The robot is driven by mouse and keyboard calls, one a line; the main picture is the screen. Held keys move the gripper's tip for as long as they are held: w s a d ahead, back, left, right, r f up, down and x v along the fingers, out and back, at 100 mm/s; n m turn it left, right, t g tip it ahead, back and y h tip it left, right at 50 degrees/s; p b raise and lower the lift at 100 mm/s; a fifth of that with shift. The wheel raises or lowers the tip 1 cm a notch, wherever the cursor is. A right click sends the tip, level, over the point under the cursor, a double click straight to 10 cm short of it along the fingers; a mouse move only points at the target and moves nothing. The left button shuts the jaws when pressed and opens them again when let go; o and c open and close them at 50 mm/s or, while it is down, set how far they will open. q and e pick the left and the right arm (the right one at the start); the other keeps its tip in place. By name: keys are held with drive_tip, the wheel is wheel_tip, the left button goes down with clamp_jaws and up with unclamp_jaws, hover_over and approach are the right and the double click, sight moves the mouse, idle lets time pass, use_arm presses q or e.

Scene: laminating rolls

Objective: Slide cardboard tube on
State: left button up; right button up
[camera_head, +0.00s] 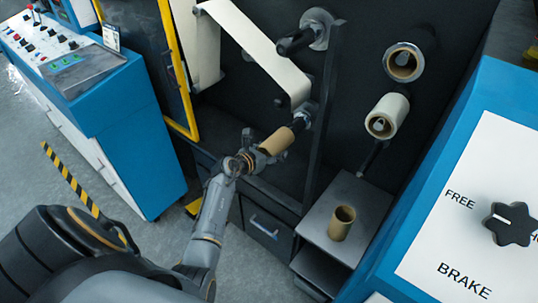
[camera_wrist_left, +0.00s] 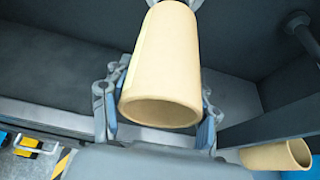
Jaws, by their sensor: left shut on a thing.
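A tan cardboard tube (camera_head: 278,141) is held by my left gripper (camera_head: 259,153) in front of the dark machine. Its far end meets or overlaps the tip of a dark spindle (camera_head: 300,119); how far it is on, I cannot tell. In the left wrist view the tube (camera_wrist_left: 163,62) lies between the two fingers, its open end toward the camera, and a grey metal part (camera_wrist_left: 190,3) shows at its far end. A second tube (camera_head: 341,222) stands on a grey shelf (camera_head: 362,205) and also shows in the left wrist view (camera_wrist_left: 277,156). My right gripper is not in view.
A cream web (camera_head: 262,50) runs down to a roller near the spindle. Another spindle (camera_head: 295,40) is above. Two rolls (camera_head: 403,62) and (camera_head: 386,116) sit to the right. A blue brake panel (camera_head: 470,200) is at the right, a blue console (camera_head: 130,120) at the left.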

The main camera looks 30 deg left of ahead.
use_arm(q)
drive_tip(key=shift+w+d+b, duration=0.15)
drive_tip(key=shift+w+b, duration=0.25)
drive_tip(key=shift+w, duration=1.4)
drive_tip(key=shift+w+d+b, duration=0.15)
drive_tip(key=shift+w+b, duration=0.8)
drive_tip(key=shift+w, duration=1.9)
drive_tip(key=o, duration=1.2)
